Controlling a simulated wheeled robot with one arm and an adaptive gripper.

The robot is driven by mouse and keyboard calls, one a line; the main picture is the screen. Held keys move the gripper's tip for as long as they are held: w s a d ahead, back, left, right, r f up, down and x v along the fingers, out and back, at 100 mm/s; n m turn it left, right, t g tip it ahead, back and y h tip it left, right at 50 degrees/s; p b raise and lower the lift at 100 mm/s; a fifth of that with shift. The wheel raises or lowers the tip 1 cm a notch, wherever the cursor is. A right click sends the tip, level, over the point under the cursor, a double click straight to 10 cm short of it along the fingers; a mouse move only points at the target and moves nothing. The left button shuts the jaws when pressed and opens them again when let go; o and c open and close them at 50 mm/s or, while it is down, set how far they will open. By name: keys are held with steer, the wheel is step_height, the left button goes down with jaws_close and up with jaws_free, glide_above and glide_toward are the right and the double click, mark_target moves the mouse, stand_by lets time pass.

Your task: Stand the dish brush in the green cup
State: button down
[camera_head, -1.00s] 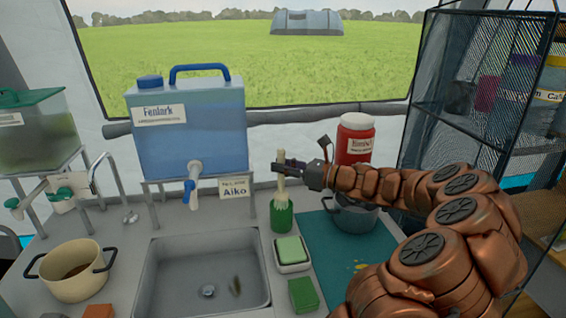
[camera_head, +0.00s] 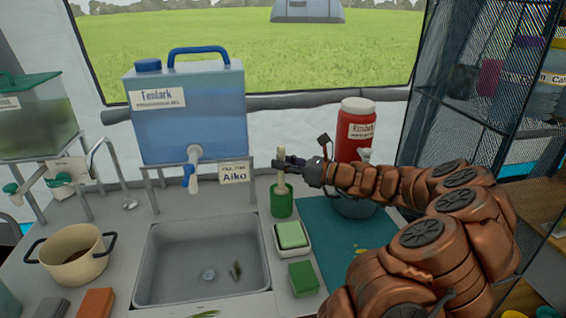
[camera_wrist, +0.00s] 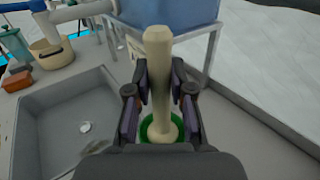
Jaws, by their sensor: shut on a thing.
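The dish brush (camera_head: 282,184) is upright, its pale handle pointing up and its lower end inside the green cup (camera_head: 281,204). The bristles are hidden by the cup wall. My gripper (camera_head: 284,163) is shut on the handle above the cup's rim. In the wrist view, the brush handle (camera_wrist: 158,75) stands between the two fingers, and the green cup's rim (camera_wrist: 148,124) circles its lower end. Whether the brush touches the cup's bottom cannot be seen.
A white dish with a green sponge (camera_head: 291,235) and a green block (camera_head: 303,278) are in front of the cup. The sink (camera_head: 190,262) is to the left. A pot (camera_head: 355,207) and red jar (camera_head: 352,118) stand right, under and behind my arm.

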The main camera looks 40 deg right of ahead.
steer(key=c, duration=0.9)
jaws_free()
steer(key=shift+c, duration=0.2)
steer(key=shift+s, duration=0.1)
steer(key=v, duration=1.2)
